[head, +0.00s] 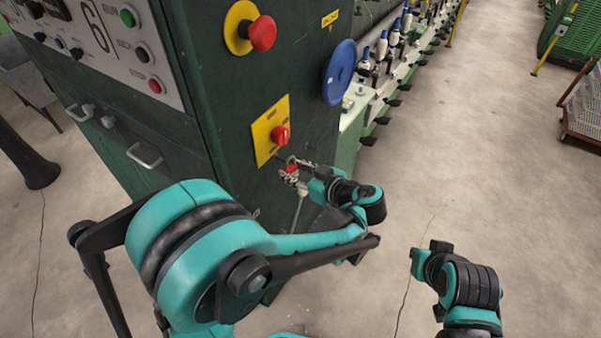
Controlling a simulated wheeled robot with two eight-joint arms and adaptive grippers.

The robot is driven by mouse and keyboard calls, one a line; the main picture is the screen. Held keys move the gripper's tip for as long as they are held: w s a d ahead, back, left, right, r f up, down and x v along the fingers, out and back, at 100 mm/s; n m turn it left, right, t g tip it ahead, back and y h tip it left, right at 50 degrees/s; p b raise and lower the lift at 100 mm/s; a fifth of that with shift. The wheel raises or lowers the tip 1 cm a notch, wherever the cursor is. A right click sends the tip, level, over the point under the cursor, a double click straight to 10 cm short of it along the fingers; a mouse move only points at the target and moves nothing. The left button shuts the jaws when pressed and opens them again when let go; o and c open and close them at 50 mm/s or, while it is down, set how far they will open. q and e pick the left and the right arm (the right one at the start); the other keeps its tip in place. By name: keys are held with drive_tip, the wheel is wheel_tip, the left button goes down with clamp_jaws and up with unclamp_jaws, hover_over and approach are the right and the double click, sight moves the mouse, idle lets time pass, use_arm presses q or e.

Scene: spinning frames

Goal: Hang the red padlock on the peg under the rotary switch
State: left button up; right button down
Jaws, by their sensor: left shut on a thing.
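The rotary switch (280,135) is a red knob on a yellow plate (264,150) on the side of the dark green cabinet. My left gripper (292,172) is just below the switch, close to the cabinet side. It is shut on the small red padlock (293,168), which is mostly hidden by the fingers.
A red emergency button (263,33) sticks out above the switch. A blue disc (340,72) stands at the cabinet's right edge, beside a row of blue-topped spindles (382,45). A control panel (125,45) fills the upper left. Floor (480,150) on the right is clear.

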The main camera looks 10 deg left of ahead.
use_arm(q)
drive_tip(key=shift+w+a, duration=0.25)
drive_tip(key=shift+a, duration=0.6)
drive_tip(key=shift+w+a+f+b, duration=0.25)
drive_tip(key=shift+a+f+b, duration=0.35)
drive_tip(key=shift+f, duration=0.05)
drive_tip(key=o, duration=1.3)
drive_tip(key=shift+d, duration=0.1)
